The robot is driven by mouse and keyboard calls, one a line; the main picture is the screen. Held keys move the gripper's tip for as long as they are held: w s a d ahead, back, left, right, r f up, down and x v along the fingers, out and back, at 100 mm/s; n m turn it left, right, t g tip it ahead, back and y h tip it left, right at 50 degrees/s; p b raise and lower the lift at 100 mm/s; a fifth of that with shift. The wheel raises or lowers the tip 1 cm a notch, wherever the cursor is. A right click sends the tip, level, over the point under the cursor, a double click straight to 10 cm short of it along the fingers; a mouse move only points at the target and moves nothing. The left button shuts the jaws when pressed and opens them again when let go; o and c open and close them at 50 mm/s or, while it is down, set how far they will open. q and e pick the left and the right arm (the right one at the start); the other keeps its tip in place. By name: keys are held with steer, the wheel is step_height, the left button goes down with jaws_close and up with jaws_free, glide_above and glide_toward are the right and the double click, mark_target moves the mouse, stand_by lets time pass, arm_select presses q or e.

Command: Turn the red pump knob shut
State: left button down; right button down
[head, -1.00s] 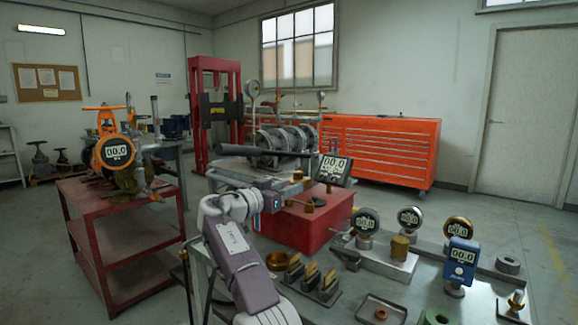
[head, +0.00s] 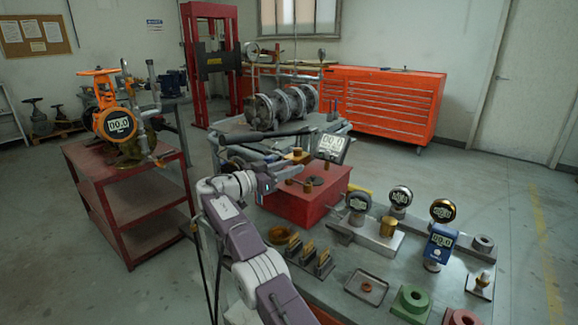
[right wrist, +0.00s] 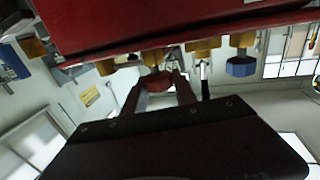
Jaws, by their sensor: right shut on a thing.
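The red pump block (head: 300,205) sits on the bench in the middle of the head view, with brass fittings on it and a tilted display (head: 331,146) behind. My right gripper (head: 272,178) is at the block's left side; its fingertips and the knob are hard to make out there. In the right wrist view, the red knob (right wrist: 157,82) lies between the two fingers of my right gripper (right wrist: 158,90), which is shut on it. The underside or side of the red block (right wrist: 150,25) fills the top of that view. My left gripper is not in view.
Several gauges (head: 400,196) stand right of the block. Brass plates (head: 308,255) and a small tray (head: 366,287) lie in front of it. A red cart (head: 130,205) with an orange valve device (head: 116,122) stands left. A dark bar (head: 265,135) spans behind my gripper.

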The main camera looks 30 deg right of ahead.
steer(key=shift+r, duration=0.15)
steer(key=c, duration=1)
jaws_free()
steer(key=s+a+p, duration=0.1)
steer(key=a+p, duration=0.1)
steer(key=a, duration=0.7)
